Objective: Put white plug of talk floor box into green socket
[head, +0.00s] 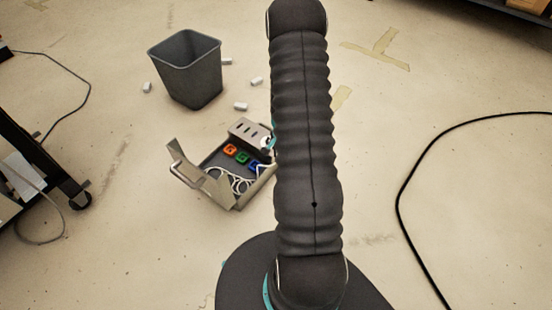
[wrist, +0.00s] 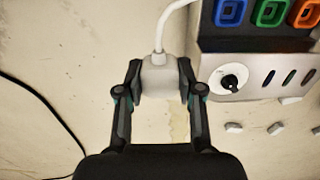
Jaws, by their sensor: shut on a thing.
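In the wrist view my gripper (wrist: 160,100) is shut on the white plug (wrist: 162,78). A white cable runs up from the plug and out of the top of the picture. The green socket (wrist: 271,11) sits between a blue socket (wrist: 231,12) and an orange socket (wrist: 306,12), up and to the right of the plug, apart from it. In the head view the open floor box (head: 207,168) lies on the floor with the green socket (head: 242,158) inside it. My arm hides the gripper and plug there.
A panel with a round black-and-white dial (wrist: 229,78) and slots is close to the right of my gripper. A grey bin (head: 187,72) with several small white blocks around it stands behind the floor box. A black cable (head: 401,190) lies on the right floor. A wheeled stand is at left.

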